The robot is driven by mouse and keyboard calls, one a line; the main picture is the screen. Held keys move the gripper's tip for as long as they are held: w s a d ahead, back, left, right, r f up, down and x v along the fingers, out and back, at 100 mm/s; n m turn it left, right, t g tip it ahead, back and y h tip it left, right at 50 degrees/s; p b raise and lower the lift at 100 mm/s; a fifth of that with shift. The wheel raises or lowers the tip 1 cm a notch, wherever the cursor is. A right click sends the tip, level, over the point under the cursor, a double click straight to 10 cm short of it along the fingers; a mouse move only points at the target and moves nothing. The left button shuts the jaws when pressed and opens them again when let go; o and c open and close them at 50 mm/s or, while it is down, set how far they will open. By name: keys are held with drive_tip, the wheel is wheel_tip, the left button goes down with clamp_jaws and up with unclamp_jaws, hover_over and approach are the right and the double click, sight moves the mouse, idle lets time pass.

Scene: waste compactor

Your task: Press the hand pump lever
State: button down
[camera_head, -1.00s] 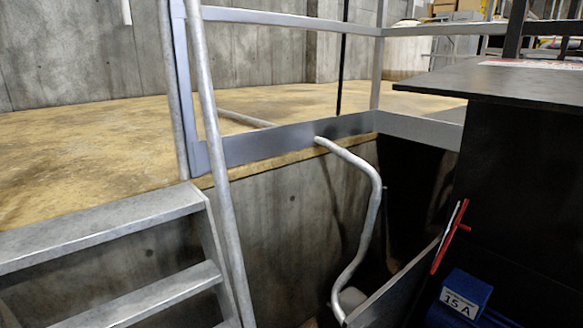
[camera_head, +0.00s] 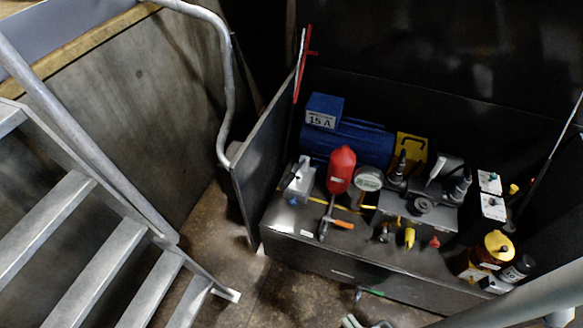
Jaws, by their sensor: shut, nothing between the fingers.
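A hydraulic unit fills the middle right, on a dark tank (camera_head: 330,262). A red bar with a crosspiece (camera_head: 304,65) stands upright by the panel edge. A red cylinder (camera_head: 341,170) and a round gauge (camera_head: 368,180) stand on the tank top. My gripper is not recognisable in this view.
Metal steps (camera_head: 95,255) are at the left, with a bent handrail (camera_head: 229,75) above the pit. A dark upright panel (camera_head: 265,155) screens the tank's left side. A blue motor (camera_head: 355,142) is behind. Bare floor (camera_head: 205,225) lies between steps and tank.

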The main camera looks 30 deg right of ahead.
drive_tip(key=w+d+f+m+g+y, duration=0.1)
drive_tip(key=w+d+f+g, duration=0.1)
drive_tip(key=w+f, duration=0.7)
drive_tip(key=w+d+f+m+g+y, duration=0.1)
drive_tip(key=w+f+g, duration=0.1)
drive_tip(key=w+f, duration=0.7)
drive_tip(key=w+d+n+y, duration=0.1)
drive_tip(key=w+d+y, duration=0.15)
drive_tip(key=w, duration=0.55)
drive_tip(key=w+d+r+n+g+y, duration=0.1)
drive_tip(key=w+d+r, duration=0.25)
drive_tip(key=w, duration=0.25)
drive_tip(key=w+d+r+n+y, duration=0.1)
drive_tip(key=w+d+r+y, duration=0.1)
drive_tip(key=w+d, duration=0.25)
drive_tip(key=w+d+r+n+g+y, duration=0.1)
drive_tip(key=w+d+r+n, duration=0.1)
drive_tip(key=d+r, duration=0.3)
drive_tip(key=w+d+r+n+g+y, duration=0.1)
drive_tip(key=w+d+r+n+y, duration=0.1)
drive_tip(key=d+r, duration=0.3)
wheel_tip(320, 180, up, 4)
drive_tip(key=shift+w+d+r+n, duration=0.2)
drive_tip(key=shift+w+d+n, duration=0.1)
drive_tip(key=shift+w, duration=0.2)
drive_tip(key=shift+y, duration=0.25)
drive_tip(key=s+f+x, duration=0.2)
drive_tip(key=x, duration=1.1)
